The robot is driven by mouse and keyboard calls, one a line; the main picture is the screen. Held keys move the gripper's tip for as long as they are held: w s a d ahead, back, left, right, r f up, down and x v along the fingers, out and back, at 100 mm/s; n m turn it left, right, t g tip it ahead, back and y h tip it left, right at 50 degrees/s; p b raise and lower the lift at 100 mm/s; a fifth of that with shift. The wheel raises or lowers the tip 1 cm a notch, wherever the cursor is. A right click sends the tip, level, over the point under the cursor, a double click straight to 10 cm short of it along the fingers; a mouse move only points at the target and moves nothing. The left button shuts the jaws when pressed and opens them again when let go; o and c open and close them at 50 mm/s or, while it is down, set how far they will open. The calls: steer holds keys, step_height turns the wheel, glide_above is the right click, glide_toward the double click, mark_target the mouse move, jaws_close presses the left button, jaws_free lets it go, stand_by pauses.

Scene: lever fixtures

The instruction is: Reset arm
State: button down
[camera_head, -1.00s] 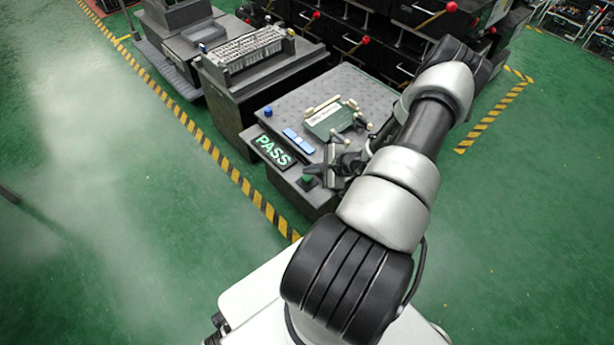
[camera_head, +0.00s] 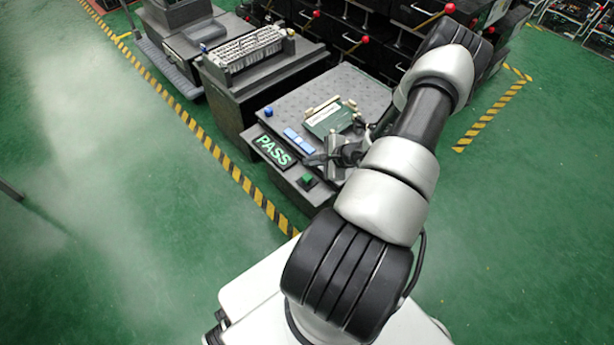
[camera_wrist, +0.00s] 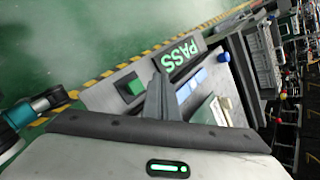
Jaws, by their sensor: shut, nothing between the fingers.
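My gripper (camera_head: 314,160) is shut and empty, over the front part of the grey test station (camera_head: 365,88). In the wrist view the closed fingers (camera_wrist: 158,82) stand up between the green button and the blue parts. The green button (camera_head: 307,181) on the station's front ledge is clear of the fingers; it also shows in the wrist view (camera_wrist: 130,87). The lit PASS sign (camera_head: 274,151) is on the station's left front edge. A green board (camera_head: 328,118) lies on the station top, partly hidden by my gripper in the wrist view.
Blue parts (camera_head: 298,140) lie between the sign and the board. A dark bench with a slotted tray (camera_head: 246,50) stands behind on the left. Dark racks with red-knobbed levers (camera_head: 349,46) stand at the back. The green floor at left is open beyond the striped yellow-black line (camera_head: 235,172).

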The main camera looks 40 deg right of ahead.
steer(key=shift+r, duration=0.1)
steer(key=w+a+r+n+g+y, duration=0.1)
steer(key=w+a+r+n, duration=0.2)
steer(key=a+r+n, duration=0.45)
steer(key=w+a+r+n+g+y, duration=0.15)
steer(key=w+a+r, duration=0.25)
steer(key=r, duration=0.7)
steer(key=s+a+r+n+g, duration=0.1)
steer(key=s+a+r+n, duration=0.2)
steer(key=a+r+n, duration=0.35)
steer(key=s+a+r+n+g, duration=0.2)
steer(key=a+r+n, duration=0.1)
steer(key=a+r, duration=0.5)
steer(key=s+a+r+n+t+h, duration=0.2)
steer(key=s+r+n+h, duration=0.35)
steer(key=s+r, duration=1.1)
step_height(320, 180, up, 20)
steer(key=s+p, duration=0.1)
steer(key=p, duration=1.9)
steer(key=shift+s+d+f+p, duration=0.2)
steer(key=shift+s+f+p, duration=0.1)
steer(key=shift+p, duration=0.1)
